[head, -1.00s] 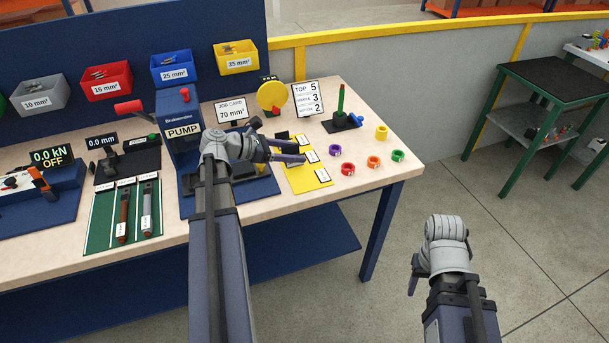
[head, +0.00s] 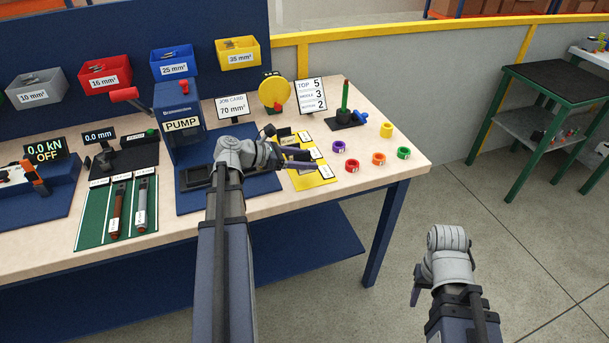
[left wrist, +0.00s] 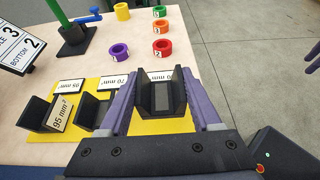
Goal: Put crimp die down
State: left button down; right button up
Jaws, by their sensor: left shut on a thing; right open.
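My left gripper (head: 314,162) is over the yellow mat (head: 325,180) on the workbench. In the left wrist view its purple fingers (left wrist: 168,100) are shut on a dark, U-shaped crimp die (left wrist: 162,97). The held die is at the right part of the mat, in front of a label partly hidden by it. I cannot tell whether it touches the mat. A die marked 95 mm² (left wrist: 42,113) and another dark die (left wrist: 92,108) stand on the mat to its left. My right gripper (head: 415,290) is open and empty, off the bench above the floor.
The blue pump press (head: 180,125) stands left of the mat. Coloured rings, including a purple one (head: 339,147) and a red one (head: 352,166), lie right of it. A green post on a black base (head: 345,120) and a number card (head: 311,94) stand behind.

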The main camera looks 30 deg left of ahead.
pick_arm(q)
notch_tip(320, 180, down, 4)
jog(key=b, duration=0.3)
jog(key=shift+r+b, duration=0.25)
jog(key=shift+b, duration=0.1)
jog(key=shift+f, duration=0.15)
jog(key=shift+c, duration=0.4)
grip_release()
